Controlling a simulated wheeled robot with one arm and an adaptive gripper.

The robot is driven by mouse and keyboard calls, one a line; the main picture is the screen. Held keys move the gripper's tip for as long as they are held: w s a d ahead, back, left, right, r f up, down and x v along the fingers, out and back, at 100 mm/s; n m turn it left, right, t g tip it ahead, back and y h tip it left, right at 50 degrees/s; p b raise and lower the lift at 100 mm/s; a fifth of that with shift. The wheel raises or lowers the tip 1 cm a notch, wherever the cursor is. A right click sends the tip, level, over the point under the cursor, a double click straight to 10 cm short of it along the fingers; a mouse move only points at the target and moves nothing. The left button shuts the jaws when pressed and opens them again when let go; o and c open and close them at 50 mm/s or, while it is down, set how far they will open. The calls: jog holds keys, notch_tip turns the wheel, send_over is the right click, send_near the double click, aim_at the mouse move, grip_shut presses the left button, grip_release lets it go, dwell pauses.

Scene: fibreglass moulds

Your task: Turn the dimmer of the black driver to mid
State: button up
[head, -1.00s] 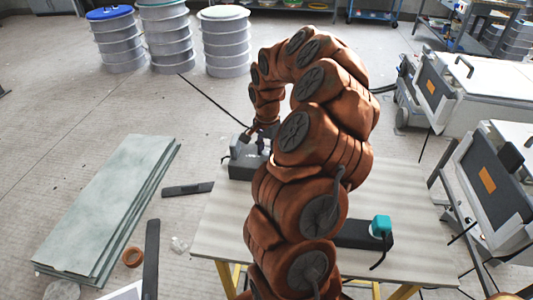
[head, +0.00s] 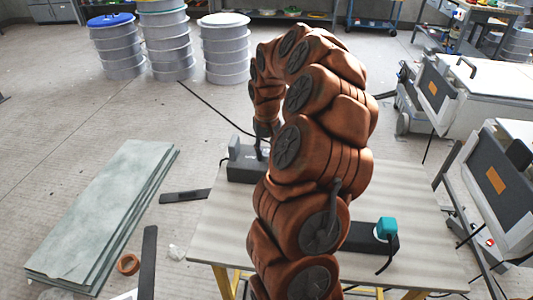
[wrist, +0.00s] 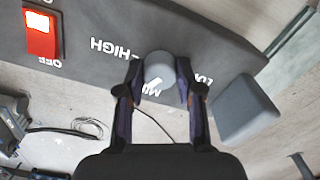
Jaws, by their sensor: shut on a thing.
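The black driver (head: 247,172) sits at the far left of the table, and its dark face (wrist: 90,50) fills the top of the wrist view. Its round grey dimmer knob (wrist: 158,68) stands between HIGH on the left and LOW on the right, upside down here. A label by the knob's near edge, apparently MID, is partly covered. My gripper (wrist: 160,92) is shut on the knob, one finger on each side. The knob's pointer cannot be told clearly from the label. In the head view my gripper (head: 261,148) reaches down at the driver, mostly hidden.
A red lit rocker switch (wrist: 40,35) is on the driver's face, and a grey block (wrist: 246,110) stands at its other end. Another dark box (head: 365,238) with a teal plug (head: 386,229) is on the table (head: 415,245). Stacked sheets (head: 105,210) lie on the floor.

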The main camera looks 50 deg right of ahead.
aim_at(267, 153)
jog(key=n, duration=0.4)
jog(key=shift+n, duration=0.4)
dwell(0.4)
jog(key=o, duration=1.2)
jog(key=shift+c, duration=0.2)
jog(key=shift+r, duration=0.1)
notch_tip(267, 153, up, 12)
dwell(0.4)
